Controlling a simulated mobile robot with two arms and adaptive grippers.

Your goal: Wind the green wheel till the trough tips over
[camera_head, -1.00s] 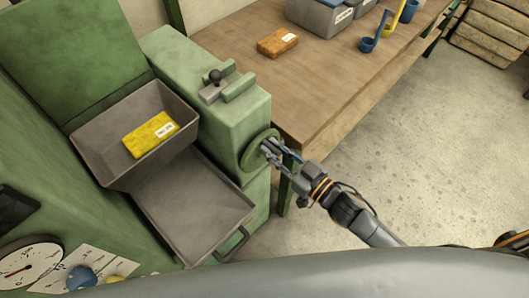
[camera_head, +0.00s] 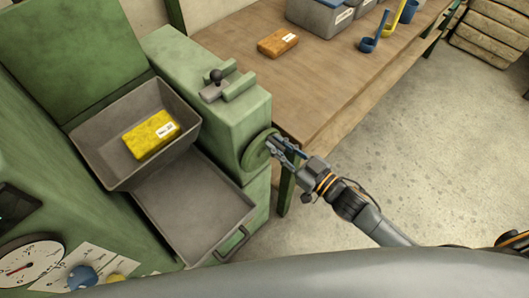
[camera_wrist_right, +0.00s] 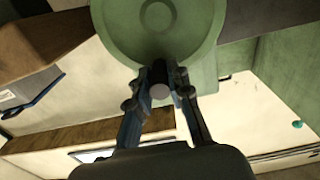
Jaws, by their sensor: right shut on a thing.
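The green wheel (camera_head: 258,150) sits on the right side of the green machine, and its face shows in the right wrist view (camera_wrist_right: 157,22). My right gripper (camera_head: 275,143) is at the wheel; in the right wrist view my right gripper (camera_wrist_right: 158,80) is shut on the wheel's dark round handle (camera_wrist_right: 159,88). The grey trough (camera_head: 95,157) holds a yellow block (camera_head: 150,134) with a white label. The trough looks slightly tilted toward the lower grey tray (camera_head: 190,205), which is empty. My left gripper is not in view.
A black-knobbed lever (camera_head: 216,77) is on the machine's top. A dial (camera_head: 27,262) is at lower left.

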